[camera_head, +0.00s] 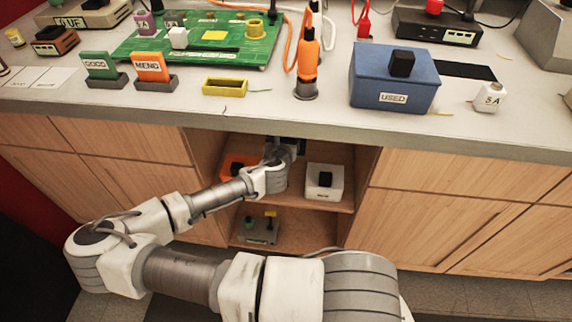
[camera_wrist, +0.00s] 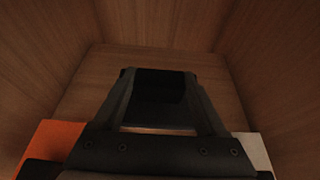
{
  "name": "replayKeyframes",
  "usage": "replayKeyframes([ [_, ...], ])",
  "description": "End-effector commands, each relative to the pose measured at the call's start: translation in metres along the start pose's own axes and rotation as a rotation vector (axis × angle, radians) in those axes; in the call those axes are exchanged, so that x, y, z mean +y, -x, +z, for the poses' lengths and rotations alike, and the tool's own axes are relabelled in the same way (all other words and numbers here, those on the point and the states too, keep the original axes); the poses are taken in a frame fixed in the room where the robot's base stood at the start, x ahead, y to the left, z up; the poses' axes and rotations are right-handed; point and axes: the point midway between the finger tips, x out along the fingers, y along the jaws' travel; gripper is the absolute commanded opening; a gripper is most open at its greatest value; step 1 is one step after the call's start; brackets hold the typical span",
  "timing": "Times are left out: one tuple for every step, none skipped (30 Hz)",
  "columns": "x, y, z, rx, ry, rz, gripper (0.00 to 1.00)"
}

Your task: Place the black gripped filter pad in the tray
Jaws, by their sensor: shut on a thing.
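My gripper (camera_wrist: 158,78) reaches into the open cabinet under the counter, at its upper shelf. In the wrist view its two fingers are closed on a black block, the filter pad (camera_wrist: 160,88), which sits between the fingertips. In the head view my gripper (camera_head: 286,145) is mostly hidden by my own wrist and the counter edge, and the pad cannot be made out there. A small yellow open tray (camera_head: 224,93) lies on the counter near its front edge, up and left of my gripper.
An orange box (camera_head: 230,173) and a white box (camera_head: 337,190) flank my gripper on the shelf. The counter's front edge (camera_head: 330,133) is above. Nameplates (camera_head: 152,68), an orange bottle (camera_head: 307,62) and a blue USED box (camera_head: 385,90) stand around the tray.

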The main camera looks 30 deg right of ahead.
Motion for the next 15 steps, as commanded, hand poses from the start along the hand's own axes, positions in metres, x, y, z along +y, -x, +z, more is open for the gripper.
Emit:
replayKeyframes([
  [0.0, 0.0, -0.001, 0.0, 0.0, 0.0, 0.1],
  [0.0, -0.001, -0.002, 0.0, 0.0, 0.0, 0.1],
  [0.0, -0.002, -0.005, 0.001, 0.001, 0.0, 0.1],
  [0.0, -0.003, -0.008, 0.001, 0.001, 0.0, 0.1],
  [0.0, -0.005, -0.012, 0.001, 0.002, 0.0, 0.1],
  [0.0, -0.007, -0.018, 0.001, 0.002, 0.001, 0.1],
  [0.0, -0.01, -0.023, 0.001, 0.002, 0.001, 0.1],
  [0.0, -0.012, -0.029, 0.001, 0.002, 0.001, 0.1],
  [0.0, -0.016, -0.038, 0.002, 0.003, 0.001, 0.1],
  [0.0, -0.018, -0.044, 0.001, 0.002, 0.0, 0.1],
  [0.0, -0.02, -0.049, 0.001, 0.002, 0.0, 0.1],
  [0.0, -0.023, -0.057, 0.001, 0.003, 0.0, 0.1],
  [0.0, -0.025, -0.061, 0.001, 0.003, 0.001, 0.1],
  [0.0, -0.028, -0.066, 0.001, 0.003, 0.001, 0.1],
  [0.0, -0.03, -0.072, 0.001, 0.003, 0.0, 0.1],
])
